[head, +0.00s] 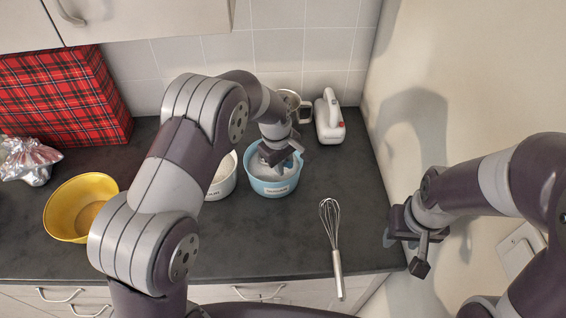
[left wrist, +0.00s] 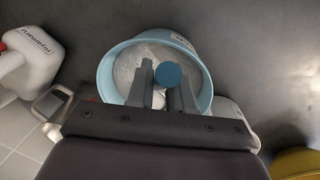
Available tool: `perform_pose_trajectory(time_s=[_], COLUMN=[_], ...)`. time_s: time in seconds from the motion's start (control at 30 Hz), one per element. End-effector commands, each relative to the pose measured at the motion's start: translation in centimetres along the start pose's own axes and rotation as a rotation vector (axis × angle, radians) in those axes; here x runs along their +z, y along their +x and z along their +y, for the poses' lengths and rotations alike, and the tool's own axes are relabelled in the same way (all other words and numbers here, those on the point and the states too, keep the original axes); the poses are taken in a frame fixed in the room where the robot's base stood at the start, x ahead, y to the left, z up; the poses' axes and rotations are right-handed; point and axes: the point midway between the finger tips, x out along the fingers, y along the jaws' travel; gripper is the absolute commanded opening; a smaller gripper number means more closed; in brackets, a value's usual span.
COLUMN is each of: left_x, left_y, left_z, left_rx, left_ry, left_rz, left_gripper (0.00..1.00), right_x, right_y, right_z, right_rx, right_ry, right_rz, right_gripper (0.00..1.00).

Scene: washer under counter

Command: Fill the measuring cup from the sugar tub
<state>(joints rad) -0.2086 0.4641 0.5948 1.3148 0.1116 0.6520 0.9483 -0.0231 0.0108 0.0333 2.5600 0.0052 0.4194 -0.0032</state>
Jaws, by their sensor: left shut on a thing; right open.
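The sugar tub (head: 272,185) is light blue with a label on its front and stands on the dark counter. White sugar shows inside the tub in the left wrist view (left wrist: 203,88). My left gripper (head: 280,160) points down into the tub's mouth. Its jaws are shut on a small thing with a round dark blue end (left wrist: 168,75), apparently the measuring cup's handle. The cup's bowl is mostly hidden by the fingers, so I cannot tell how full it is. My right gripper (head: 405,252) is open and empty near the right wall, away from the tub.
A white labelled tub (head: 224,180) stands just left of the sugar tub. A metal cup (head: 291,101) and a white hand mixer (head: 330,118) are behind. A whisk (head: 332,235) lies front right. A yellow bowl (head: 64,208) and crumpled foil (head: 28,160) are at left.

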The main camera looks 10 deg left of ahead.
Motion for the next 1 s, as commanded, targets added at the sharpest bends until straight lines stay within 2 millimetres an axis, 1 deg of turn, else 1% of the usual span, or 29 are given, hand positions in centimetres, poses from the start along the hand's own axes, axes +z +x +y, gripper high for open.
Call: perform_pose_trajectory(time_s=[0.13, 0.23, 0.6, 1.0], left_x=[0.0, 0.0, 0.0, 0.0], left_y=[-0.2, -0.9, -5.1, -9.2], left_z=[0.1, 0.2, 0.7, 1.3], left_rx=[0.001, 0.001, 0.001, 0.000], left_ry=[0.000, 0.000, 0.000, 0.000], left_rz=[0.001, 0.001, 0.001, 0.000], left_gripper=[0.00, 0.00, 0.00, 0.00], right_x=[0.0, -0.1, -0.5, -0.9], right_y=[-0.2, -0.8, -4.2, -7.5], right_z=[0.0, 0.0, 0.0, 0.0], right_rx=[0.000, 0.000, 0.000, 0.000], right_ry=[0.000, 0.000, 0.000, 0.000], right_rz=[0.000, 0.000, 0.000, 0.000], right_gripper=[0.43, 0.43, 0.43, 0.43])
